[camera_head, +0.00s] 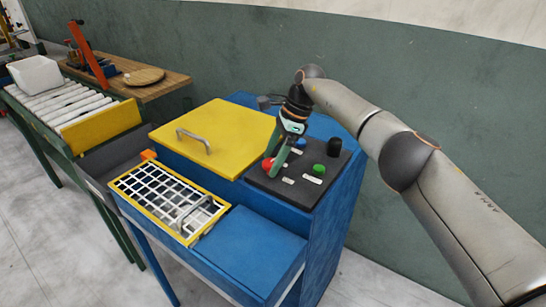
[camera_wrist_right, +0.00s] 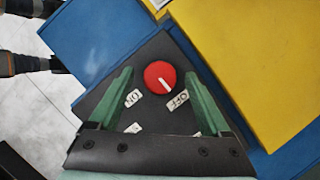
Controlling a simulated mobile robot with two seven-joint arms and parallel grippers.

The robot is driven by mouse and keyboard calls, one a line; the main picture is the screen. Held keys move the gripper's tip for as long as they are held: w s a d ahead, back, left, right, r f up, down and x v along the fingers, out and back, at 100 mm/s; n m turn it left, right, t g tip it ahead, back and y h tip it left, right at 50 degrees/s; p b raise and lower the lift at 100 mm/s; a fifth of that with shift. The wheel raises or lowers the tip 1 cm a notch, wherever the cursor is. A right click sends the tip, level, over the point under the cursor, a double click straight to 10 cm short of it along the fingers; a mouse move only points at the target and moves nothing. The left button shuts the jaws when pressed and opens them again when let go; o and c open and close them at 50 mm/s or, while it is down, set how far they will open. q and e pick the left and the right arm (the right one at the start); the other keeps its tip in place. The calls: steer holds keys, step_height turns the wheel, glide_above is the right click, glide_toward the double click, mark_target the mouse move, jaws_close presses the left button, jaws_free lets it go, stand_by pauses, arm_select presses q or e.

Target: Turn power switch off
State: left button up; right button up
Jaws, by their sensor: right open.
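The power switch is a red round knob (camera_head: 267,163) on the dark control panel (camera_head: 318,185) of a blue machine. In the right wrist view the knob (camera_wrist_right: 160,77) has a white line slanting down and right, towards the OFF label (camera_wrist_right: 178,99). The ON label (camera_wrist_right: 132,97) lies to its left. My right gripper (camera_head: 276,167) points down at the panel, its green fingers close to the knob and partly hiding it in the head view. In the wrist view the fingers (camera_wrist_right: 160,85) are spread wide, with the knob between them and apart from both. My left gripper is not in view.
A green button (camera_head: 319,170) and a black knob (camera_head: 334,147) stand right of my right gripper. A yellow lid (camera_head: 225,135) with a handle lies left of the panel. A yellow-framed grid (camera_head: 133,195) is in front. A roller conveyor (camera_head: 60,100) stands at the left.

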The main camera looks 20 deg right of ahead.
steer(key=p+v, duration=0.1)
steer(key=v, duration=1.1)
steer(key=shift+r+p, duration=0.25)
steer(key=shift+p, duration=0.05)
steer(key=shift+s+d, duration=0.1)
